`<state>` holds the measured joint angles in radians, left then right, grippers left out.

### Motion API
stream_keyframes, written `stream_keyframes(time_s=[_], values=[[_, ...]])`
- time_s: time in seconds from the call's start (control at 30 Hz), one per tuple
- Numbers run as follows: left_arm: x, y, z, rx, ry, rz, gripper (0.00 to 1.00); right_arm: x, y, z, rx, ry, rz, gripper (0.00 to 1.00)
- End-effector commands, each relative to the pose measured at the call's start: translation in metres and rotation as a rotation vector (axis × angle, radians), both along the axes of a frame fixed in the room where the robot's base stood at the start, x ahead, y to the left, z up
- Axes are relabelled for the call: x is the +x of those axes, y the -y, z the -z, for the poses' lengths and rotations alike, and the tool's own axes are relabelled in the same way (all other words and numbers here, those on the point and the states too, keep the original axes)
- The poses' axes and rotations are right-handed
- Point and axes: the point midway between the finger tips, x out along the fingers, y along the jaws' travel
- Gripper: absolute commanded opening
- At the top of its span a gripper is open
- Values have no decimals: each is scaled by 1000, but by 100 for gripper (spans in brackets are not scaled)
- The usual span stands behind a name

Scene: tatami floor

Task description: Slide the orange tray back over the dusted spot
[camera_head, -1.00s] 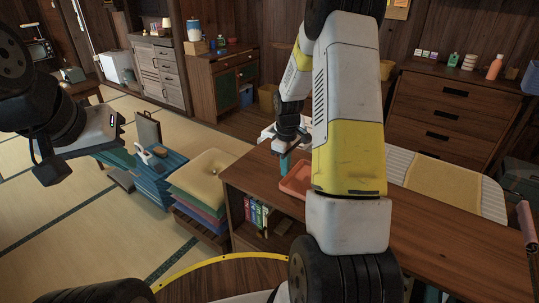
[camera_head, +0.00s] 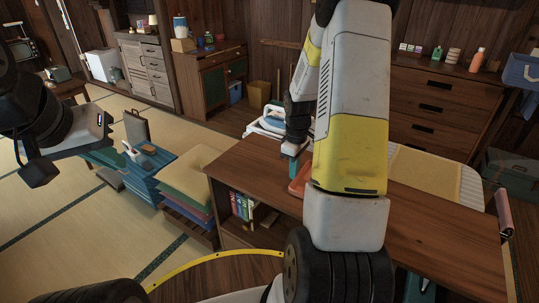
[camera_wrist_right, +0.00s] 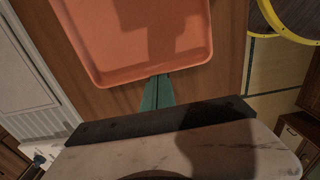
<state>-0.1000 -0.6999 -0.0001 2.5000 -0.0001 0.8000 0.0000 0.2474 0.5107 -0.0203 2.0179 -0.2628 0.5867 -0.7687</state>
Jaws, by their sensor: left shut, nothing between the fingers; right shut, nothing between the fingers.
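The orange tray (camera_head: 299,181) lies on the wooden desk top, mostly hidden behind my right arm in the head view. In the right wrist view the tray (camera_wrist_right: 150,74) is large, with one rim and corner close to my fingers. My right gripper (camera_head: 290,168) is shut and empty, with its teal fingertips (camera_wrist_right: 156,93) right by the tray's rim; I cannot tell if they touch it. My left gripper (camera_head: 108,121) is shut and empty, held off to the left, away from the desk. I cannot make out a dusted spot.
The desk (camera_head: 430,215) is bare right of my arm. An iron-like white and blue object (camera_head: 270,120) stands behind its far edge. Stacked cushions (camera_head: 195,175) and a blue stack (camera_head: 145,165) stand left of the desk. A yellow woven mat (camera_head: 425,172) lies behind it.

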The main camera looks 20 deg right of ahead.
Motion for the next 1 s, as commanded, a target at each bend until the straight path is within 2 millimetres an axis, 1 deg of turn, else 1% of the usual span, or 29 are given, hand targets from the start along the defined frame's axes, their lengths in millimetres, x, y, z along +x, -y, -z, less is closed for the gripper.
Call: stream_keyframes(time_s=[0.03, 0.17, 0.4, 0.5, 0.6, 0.7, 0.8, 1.0], values=[[0, 0, 0, 0, 0, 0, 0, -11, 9, 0, 0, -3, 7, 0], [0, 0, 0, 0, 0, 0, 0, -38, 34, 0, 0, -1, 8, 0], [0, 0, 0, 0, 0, 0, 0, -93, 81, 0, -1, -1, 9, 0], [0, 0, 0, 0, 0, 0, 0, -114, 100, 0, 0, -1, 8, 0], [0, 0, 0, 0, 0, 0, 0, -131, 115, 0, 0, 0, 7, 0], [0, 0, 0, 0, 0, 0, 0, -142, 124, 0, 0, 0, 5, 0], [0, 0, 0, 0, 0, 0, 0, -146, 128, 0, 0, 0, 1, 0], [0, 0, 0, 0, 0, 0, 0, -147, 128, 0, 0, 0, 0, 0]])
